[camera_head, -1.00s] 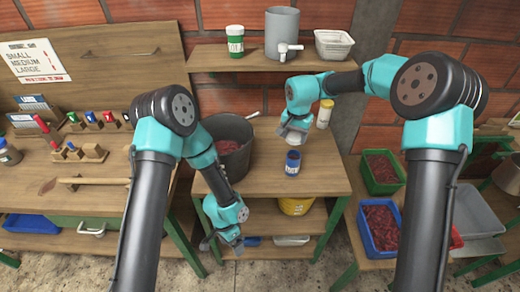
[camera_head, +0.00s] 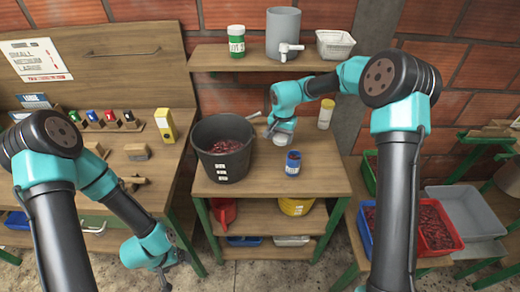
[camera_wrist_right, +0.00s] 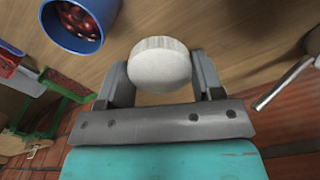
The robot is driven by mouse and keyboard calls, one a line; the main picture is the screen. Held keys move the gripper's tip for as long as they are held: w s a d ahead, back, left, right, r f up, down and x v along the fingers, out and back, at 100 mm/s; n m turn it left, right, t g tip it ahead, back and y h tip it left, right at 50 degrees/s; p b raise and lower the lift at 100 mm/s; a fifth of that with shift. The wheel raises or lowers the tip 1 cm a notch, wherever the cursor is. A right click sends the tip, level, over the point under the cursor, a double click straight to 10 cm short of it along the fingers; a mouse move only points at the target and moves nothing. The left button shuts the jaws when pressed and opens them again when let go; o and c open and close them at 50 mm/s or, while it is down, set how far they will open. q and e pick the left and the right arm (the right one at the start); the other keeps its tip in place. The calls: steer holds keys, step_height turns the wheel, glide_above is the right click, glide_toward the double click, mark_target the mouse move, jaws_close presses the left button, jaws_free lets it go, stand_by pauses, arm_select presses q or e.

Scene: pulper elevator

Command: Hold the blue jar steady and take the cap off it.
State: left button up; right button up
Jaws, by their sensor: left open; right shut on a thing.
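The blue jar (camera_head: 292,164) stands upright on the wooden bench in the middle of the head view. In the right wrist view the jar (camera_wrist_right: 74,45) is open at the top, with red fruit inside. My right gripper (camera_head: 281,136) is shut on a round white cap (camera_wrist_right: 160,65). The cap is apart from the jar, left of and behind it in the head view. My left gripper (camera_head: 163,278) is low at the bottom left of the head view, open and empty, away from the jar.
A black bucket (camera_head: 205,166) of red fruit stands left of the jar. A yellow-capped jar (camera_head: 326,114) stands behind it to the right. The shelf above holds a green jar (camera_head: 236,40) and a grey tank (camera_head: 283,28). Crates stand at the right.

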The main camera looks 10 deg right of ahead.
steer(key=shift+a, duration=0.25)
glide_above(278, 159)
steer(key=shift+s+f, duration=0.1)
steer(key=shift+f, duration=3.1)
steer(key=shift+f, duration=1.85)
steer(key=shift+f, duration=0.1)
steer(key=o, duration=1)
